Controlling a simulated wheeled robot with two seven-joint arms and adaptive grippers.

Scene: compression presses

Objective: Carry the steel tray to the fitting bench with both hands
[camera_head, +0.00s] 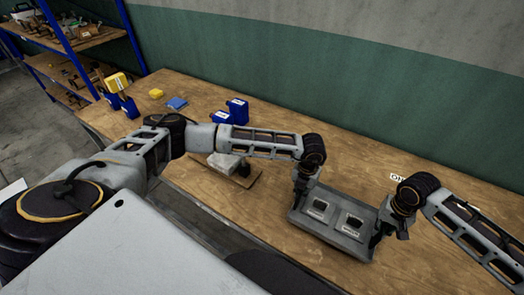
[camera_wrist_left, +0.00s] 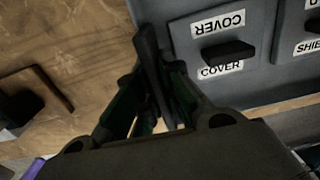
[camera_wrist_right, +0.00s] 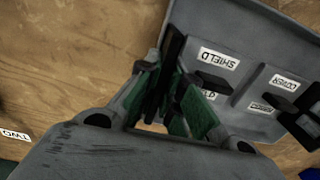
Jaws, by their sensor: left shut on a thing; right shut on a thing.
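The grey steel tray (camera_head: 328,236) is at the right of the wooden bench in the head view. It holds two square plates with dark handles, the cover (camera_wrist_left: 203,30) and the shield (camera_wrist_right: 235,75), by their labels. My left gripper (camera_head: 299,194) is shut on the tray's left end wall. My right gripper (camera_head: 384,230) is shut on its right end wall. The tray also shows in the left wrist view (camera_wrist_left: 265,85) and the right wrist view (camera_wrist_right: 250,20). It looks about level. I cannot tell if its underside touches the bench.
The wooden bench (camera_head: 440,268) runs along a green and grey wall. Blue bins (camera_head: 237,108), a yellow block (camera_head: 156,93) and a small board with a light block (camera_head: 222,160) stand left of the tray. A blue shelf (camera_head: 62,45) stands at the far left.

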